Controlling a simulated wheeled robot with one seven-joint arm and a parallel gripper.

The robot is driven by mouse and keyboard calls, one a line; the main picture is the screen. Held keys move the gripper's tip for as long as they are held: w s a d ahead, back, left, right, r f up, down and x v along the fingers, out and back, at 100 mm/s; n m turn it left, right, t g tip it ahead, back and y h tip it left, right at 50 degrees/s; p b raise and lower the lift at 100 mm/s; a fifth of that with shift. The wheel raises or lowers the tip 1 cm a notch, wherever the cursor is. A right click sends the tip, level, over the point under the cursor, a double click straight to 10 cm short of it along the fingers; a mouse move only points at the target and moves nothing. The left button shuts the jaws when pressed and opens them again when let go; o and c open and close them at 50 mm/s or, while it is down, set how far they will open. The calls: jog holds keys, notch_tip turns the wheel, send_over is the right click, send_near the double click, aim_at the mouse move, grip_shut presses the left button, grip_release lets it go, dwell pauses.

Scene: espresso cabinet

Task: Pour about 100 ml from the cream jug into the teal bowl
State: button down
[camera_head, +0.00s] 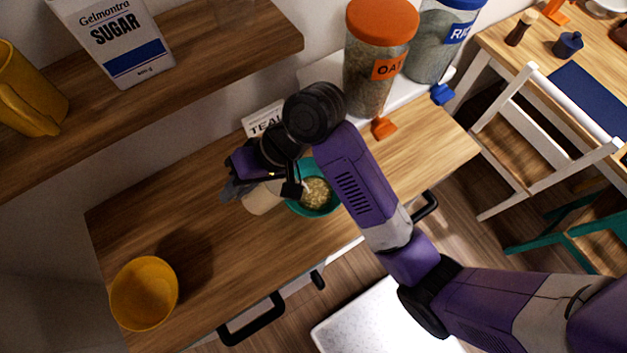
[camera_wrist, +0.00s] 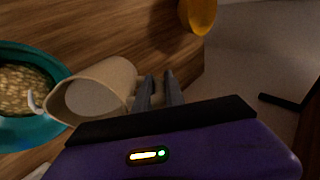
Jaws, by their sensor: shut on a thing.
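The cream jug (camera_wrist: 112,85) is tipped on its side in the wrist view, its mouth towards the teal bowl (camera_wrist: 58,72). Pale liquid shows inside the jug, and a short white streak hangs at its lip beside the bowl's rim. The bowl holds a lumpy tan food like oats. My gripper (camera_wrist: 158,92) is shut at the jug's handle side; the exact grip is partly hidden. In the head view my gripper (camera_head: 232,188) and the jug (camera_head: 262,200) are just left of the bowl (camera_head: 332,207), partly hidden by my arm.
Behind the bowl are a tea box (camera_head: 262,117), an oat jar (camera_head: 374,70) and a rice jar (camera_head: 432,45). Orange (camera_head: 383,128) and blue (camera_head: 442,94) scoops lie nearby. A shelf (camera_head: 215,45) overhangs the left.

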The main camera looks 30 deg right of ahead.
jog(key=shift+d+r+y, duration=0.35)
jog(key=shift+r+y, duration=0.05)
jog(key=shift+r, duration=0.1)
dwell(0.3)
jog(key=shift+s+d+y, duration=0.1)
jog(key=shift+d+y, duration=0.1)
jog(key=shift+y, duration=0.2)
dwell(0.6)
jog(key=shift+a+r+h, duration=0.1)
jog(key=shift+a+h, duration=0.15)
jog(key=shift+h, duration=0.05)
jog(key=a+f+h, duration=0.2)
jog(key=f, duration=0.1)
jog(key=w+a+f+g+h, duration=0.1)
jog(key=a+f+h, duration=0.1)
jog(key=f, duration=0.1)
jog(key=a+f+h, duration=0.2)
jog(key=f, duration=0.1)
jog(key=shift+w+f+g+h, duration=0.2)
jog(key=shift+w+g+h, duration=0.1)
jog(key=shift+w+h, duration=0.1)
jog(key=shift+w+a+f+g+h, duration=0.15)
jog(key=shift+a+f+h, duration=0.15)
jog(key=shift+f+h, duration=0.2)
jog(key=shift+a+f+g+h, duration=0.15)
jog(key=shift+a+f+h, duration=0.1)
jog(key=shift+f+h, duration=0.25)
